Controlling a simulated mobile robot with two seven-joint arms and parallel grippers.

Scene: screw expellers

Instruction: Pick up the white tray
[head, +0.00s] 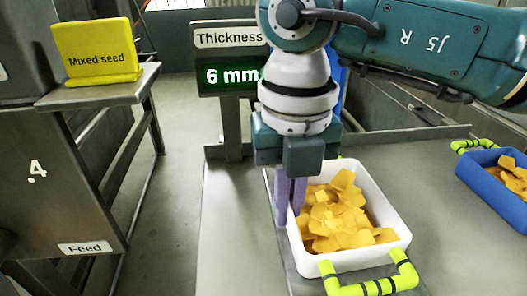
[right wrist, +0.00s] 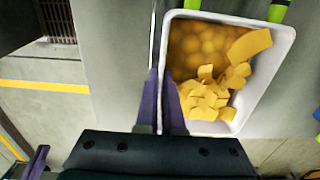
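The white tray (head: 375,262) stands on the grey table, filled with orange-yellow flakes (head: 340,215). It has a yellow-green handle with black bands at its near end. My right gripper (head: 290,205) points down at the tray's left wall. In the right wrist view, its purple fingers (right wrist: 160,85) are close together with the wall of the white tray (right wrist: 280,65) between them, one finger outside and one inside. They look shut on the wall. A purple piece at the lower left of that view may be my left gripper (right wrist: 37,162); its state is unclear.
A blue tray (head: 490,195) with flakes and a yellow-green handle stands to the right. A display reading 6 mm (head: 229,75) rises behind. A yellow "Mixed seed" sign (head: 97,50) sits on a machine at left. The table left of the white tray is bare.

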